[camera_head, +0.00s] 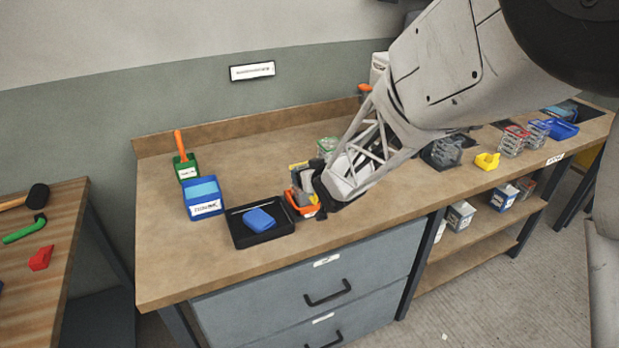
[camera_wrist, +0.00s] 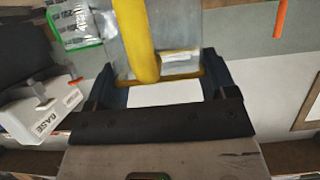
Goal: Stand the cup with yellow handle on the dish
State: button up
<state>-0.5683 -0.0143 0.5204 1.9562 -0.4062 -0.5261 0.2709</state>
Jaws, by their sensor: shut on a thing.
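In the wrist view a cup with a thick yellow handle (camera_wrist: 134,38) and a grey body is between the dark fingers of my gripper (camera_wrist: 165,88), which is shut on it. In the head view my gripper (camera_head: 322,192) is low over the front middle of the bench. Beside it show a grey and yellow part of what looks like the cup (camera_head: 299,167) and an orange shallow container (camera_head: 303,209). I cannot tell whether the container is the dish, or whether the cup touches it. My arm hides part of this area.
A black tray (camera_head: 280,236) holding a blue block (camera_head: 258,220) lies just left of my gripper. A blue bin (camera_head: 206,208) and a green bin (camera_head: 187,171) stand further left. A yellow item (camera_head: 487,161) lies right. The bench's left front is clear.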

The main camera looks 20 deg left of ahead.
jog(key=shift+s+d+r, duration=0.15)
jog(key=shift+s+r, duration=0.05)
jog(key=shift+r, duration=0.45)
jog(key=shift+s+d+r, duration=0.1)
jog(key=shift+s+r, duration=0.05)
jog(key=shift+r, duration=0.45)
jog(key=s+d+r, duration=0.1)
jog(key=s+d, duration=0.7)
jog(key=s, duration=0.4)
jog(key=shift+s+d+r, duration=0.15)
jog(key=shift+s+d, duration=0.1)
jog(key=shift+d, duration=0.05)
jog(key=shift+r, duration=0.1)
